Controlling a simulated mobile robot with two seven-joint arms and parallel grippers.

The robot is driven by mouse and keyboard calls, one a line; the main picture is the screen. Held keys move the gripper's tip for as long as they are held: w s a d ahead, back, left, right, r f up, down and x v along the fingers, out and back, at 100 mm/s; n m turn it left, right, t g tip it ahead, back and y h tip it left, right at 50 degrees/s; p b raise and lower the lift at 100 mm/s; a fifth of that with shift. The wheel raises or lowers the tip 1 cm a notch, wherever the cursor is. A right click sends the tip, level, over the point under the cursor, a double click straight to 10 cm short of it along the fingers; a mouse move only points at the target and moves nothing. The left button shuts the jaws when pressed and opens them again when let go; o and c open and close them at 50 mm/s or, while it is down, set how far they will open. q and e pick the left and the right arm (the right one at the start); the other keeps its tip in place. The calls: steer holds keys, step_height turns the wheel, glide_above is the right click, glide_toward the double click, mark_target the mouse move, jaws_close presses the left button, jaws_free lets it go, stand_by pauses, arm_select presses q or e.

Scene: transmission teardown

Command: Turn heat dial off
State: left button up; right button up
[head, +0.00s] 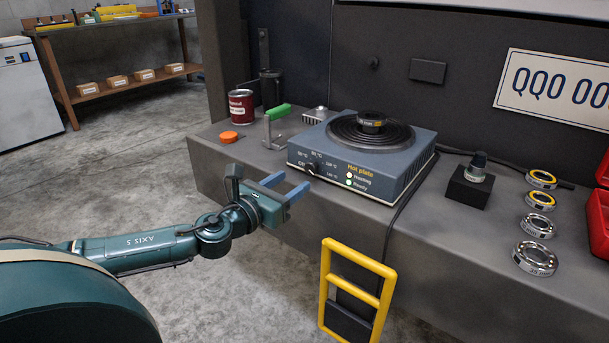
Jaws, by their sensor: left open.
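The hot plate (415,145) is a grey-blue box with a round black coil burner on top, standing on the dark bench. Its heat dial (314,169) is a small dark knob on the front face, ringed by an "Off" mark and several temperature marks. The pointer's setting is too small to tell. Beside it the "Heating" lamp (349,175) looks pale and the "Ready" lamp (349,183) looks green. My left gripper (297,180) is open and empty, with its blue fingers in front of and just left of the dial, seemingly apart from it. My right gripper is out of view.
A bearing ring (372,120) sits on the burner. A green-handled clamp (277,125), a red can (241,106) and an orange cap (228,137) stand to the left. Several bearings (536,258) and a black block (469,187) lie right. A yellow ladder step (357,290) hangs below.

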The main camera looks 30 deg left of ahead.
mark_target(309, 170)
arm_select(q)
steer(key=shift+w+d, duration=0.15)
steer(key=shift+w, duration=1.35)
steer(key=shift+w+d, duration=0.1)
steer(key=shift+w, duration=1.35)
steer(key=c, duration=1)
steer(key=shift+o, duration=0.2)
